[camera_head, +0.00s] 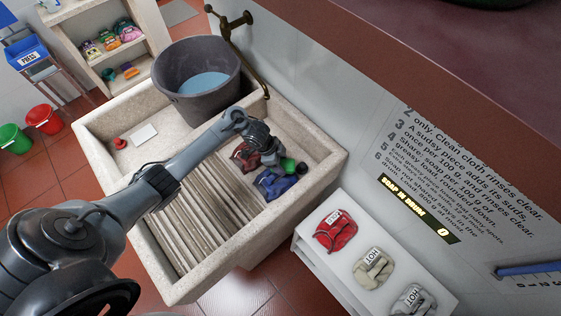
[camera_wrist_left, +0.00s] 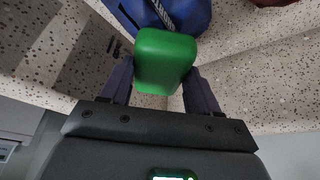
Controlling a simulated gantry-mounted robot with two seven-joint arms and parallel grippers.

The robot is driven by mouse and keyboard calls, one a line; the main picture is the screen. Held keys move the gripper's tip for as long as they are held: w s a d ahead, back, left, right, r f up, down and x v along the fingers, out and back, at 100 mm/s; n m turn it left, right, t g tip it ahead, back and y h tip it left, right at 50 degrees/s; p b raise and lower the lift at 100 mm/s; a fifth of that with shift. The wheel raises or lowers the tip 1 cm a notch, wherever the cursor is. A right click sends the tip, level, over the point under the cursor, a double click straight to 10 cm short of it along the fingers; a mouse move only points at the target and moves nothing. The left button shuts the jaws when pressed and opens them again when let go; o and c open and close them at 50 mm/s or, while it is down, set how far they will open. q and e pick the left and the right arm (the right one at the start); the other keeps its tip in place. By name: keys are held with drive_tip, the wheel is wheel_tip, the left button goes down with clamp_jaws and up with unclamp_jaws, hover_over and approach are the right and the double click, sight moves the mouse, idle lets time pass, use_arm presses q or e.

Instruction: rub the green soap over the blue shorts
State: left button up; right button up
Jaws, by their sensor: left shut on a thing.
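The green soap (camera_wrist_left: 166,60) is a rounded block between the fingers of my left gripper (camera_wrist_left: 160,85), which is shut on it. In the head view the green soap (camera_head: 288,165) shows just beyond my left gripper (camera_head: 277,160), above the blue shorts. The blue shorts (camera_head: 274,186) lie crumpled in the stone washboard basin (camera_head: 318,150), near its right end. In the left wrist view the blue shorts (camera_wrist_left: 187,14) appear right behind the soap; I cannot tell whether they touch. My right gripper is not in view.
A dark red garment (camera_head: 243,155) lies beside the shorts. A grey bucket (camera_head: 197,95) of water stands at the basin's back end. A white shelf with bundles, including a red one (camera_head: 336,230), stands to the right. The ribbed washboard (camera_head: 190,215) is bare.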

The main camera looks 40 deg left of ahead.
use_arm(q)
drive_tip(key=shift+f, duration=0.2)
idle(0.4)
drive_tip(key=shift+f+b, duration=0.55)
drive_tip(key=shift+f, duration=0.1)
